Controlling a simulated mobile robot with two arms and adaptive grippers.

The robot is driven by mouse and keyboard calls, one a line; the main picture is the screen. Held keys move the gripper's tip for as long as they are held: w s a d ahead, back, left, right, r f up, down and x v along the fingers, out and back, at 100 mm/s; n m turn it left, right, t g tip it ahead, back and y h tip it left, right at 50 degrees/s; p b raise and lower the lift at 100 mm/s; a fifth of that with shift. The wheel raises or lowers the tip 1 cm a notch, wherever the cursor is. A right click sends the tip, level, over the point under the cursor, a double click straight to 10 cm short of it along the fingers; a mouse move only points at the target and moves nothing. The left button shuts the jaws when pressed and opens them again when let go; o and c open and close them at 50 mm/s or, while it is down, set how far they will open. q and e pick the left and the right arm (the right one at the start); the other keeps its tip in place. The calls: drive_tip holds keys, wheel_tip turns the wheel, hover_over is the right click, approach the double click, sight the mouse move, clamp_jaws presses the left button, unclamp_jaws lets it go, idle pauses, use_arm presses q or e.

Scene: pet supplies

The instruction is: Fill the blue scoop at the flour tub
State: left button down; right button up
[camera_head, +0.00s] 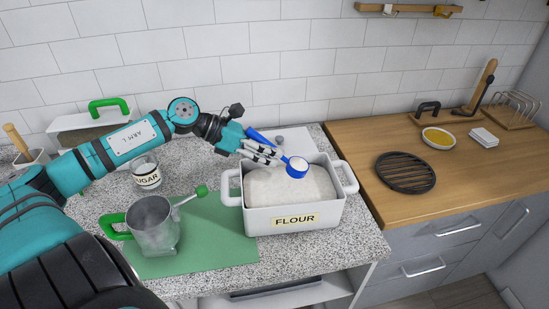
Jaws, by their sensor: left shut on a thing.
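The white flour tub (294,219), labelled FLOUR, stands on the speckled counter and holds a heaped pale mass of flour (270,184). My left gripper (272,155) is over the tub's back left part, shut on the blue scoop (297,167). The scoop's handle runs up to the left through the fingers, and its round bowl is over the flour. The bowl shows a white top; I cannot tell whether that is flour or its lining, nor whether the bowl touches the flour. My right gripper is not in view.
A clear jug (153,226) with a green handle stands on a green mat (215,240) left of the tub. A sugar jar (146,173) is behind it. On the wooden counter (440,190) at right are a black grate (405,172) and a yellow-filled bowl (438,138).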

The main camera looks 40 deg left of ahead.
use_arm(q)
drive_tip(key=shift+s+a+r+t+h, duration=0.2)
drive_tip(key=shift+a+t+h, duration=0.1)
drive_tip(key=shift+a+h, duration=0.1)
drive_tip(key=shift+a+h+b, duration=0.15)
drive_tip(key=shift+h+b, duration=0.15)
drive_tip(key=shift+b, duration=0.2)
drive_tip(key=shift+s+a+r+t+h+b, duration=0.3)
drive_tip(key=shift+s+a+t+h+b, duration=0.15)
drive_tip(key=shift+t+b, duration=0.3)
drive_tip(key=shift+a, duration=0.1)
drive_tip(key=shift+r, duration=0.15)
